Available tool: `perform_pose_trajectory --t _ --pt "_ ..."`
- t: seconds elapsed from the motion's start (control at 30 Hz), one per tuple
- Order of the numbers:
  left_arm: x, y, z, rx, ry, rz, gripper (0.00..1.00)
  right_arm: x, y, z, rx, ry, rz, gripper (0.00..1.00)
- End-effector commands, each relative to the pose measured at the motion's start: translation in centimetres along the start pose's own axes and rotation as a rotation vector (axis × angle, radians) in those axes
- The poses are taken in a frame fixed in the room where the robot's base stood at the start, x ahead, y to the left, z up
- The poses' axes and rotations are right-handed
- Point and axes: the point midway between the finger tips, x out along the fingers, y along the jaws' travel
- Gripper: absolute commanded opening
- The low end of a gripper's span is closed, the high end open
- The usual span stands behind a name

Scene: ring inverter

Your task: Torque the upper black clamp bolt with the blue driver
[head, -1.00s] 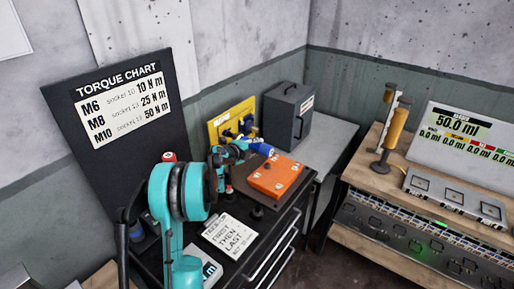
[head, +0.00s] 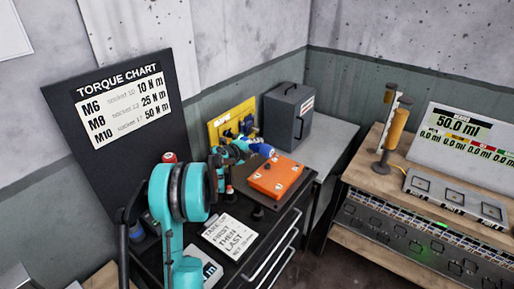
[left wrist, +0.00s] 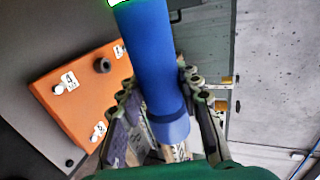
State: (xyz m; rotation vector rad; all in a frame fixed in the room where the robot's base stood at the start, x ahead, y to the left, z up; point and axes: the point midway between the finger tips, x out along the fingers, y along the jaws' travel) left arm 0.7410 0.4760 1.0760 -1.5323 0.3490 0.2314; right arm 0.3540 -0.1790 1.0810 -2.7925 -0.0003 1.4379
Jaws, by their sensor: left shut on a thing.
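The blue driver (left wrist: 148,50) fills the middle of the left wrist view. My left gripper (left wrist: 158,98) is shut around it, with a finger on each side. In the head view my left gripper (head: 243,146) is small, behind the orange block (head: 278,177), and the driver's blue body (head: 264,150) shows at its right. In the left wrist view the orange block (left wrist: 82,95) lies left of the driver, with numbered labels and pale bolts. A black bolt (left wrist: 102,65) stands on its upper part, apart from the driver in the picture. The driver's far tip is hidden. My right gripper is not in view.
A yellow board (head: 232,118) and a dark grey box (head: 288,116) stand behind the block. A torque chart (head: 122,103) is at left. An instruction card (head: 230,235) lies on the black cart top. A wooden bench (head: 365,180) is at right.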

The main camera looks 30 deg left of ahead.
Motion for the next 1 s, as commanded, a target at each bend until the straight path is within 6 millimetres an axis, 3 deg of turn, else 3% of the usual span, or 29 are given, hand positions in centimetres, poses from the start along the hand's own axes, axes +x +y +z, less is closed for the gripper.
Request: perform_pose_trajectory --t 0.17,1.0 --pt "-0.1 -0.1 -0.1 -0.001 -0.007 -0.002 0.0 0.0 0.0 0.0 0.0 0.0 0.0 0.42" --pt "0.0 -0.1 -4.9 0.0 -0.001 -0.001 0.0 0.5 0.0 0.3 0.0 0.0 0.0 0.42"
